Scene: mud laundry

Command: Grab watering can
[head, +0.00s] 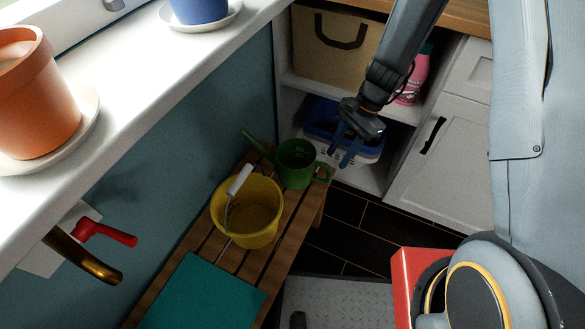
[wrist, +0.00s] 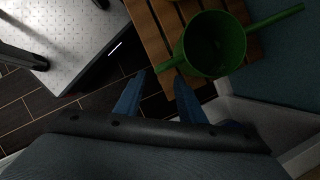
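The green watering can (head: 297,165) stands upright on the far end of the slatted wooden bench (head: 196,240), its spout pointing up and left. Its handle is on the right side, towards my gripper. In the wrist view the green watering can (wrist: 215,45) is at the upper right, with its handle near the left fingertip. My gripper (head: 346,150) is open and empty, above and just right of the can in the head view. In the wrist view my gripper's blue fingers (wrist: 165,90) are apart with nothing between them; whether a finger touches the handle is unclear.
A yellow bucket (head: 247,212) with a white grip stands beside the can. A teal mat (head: 205,293) lies nearer on the bench. A shelf unit (head: 375,177) with a blue and white container (head: 325,120) is behind my gripper.

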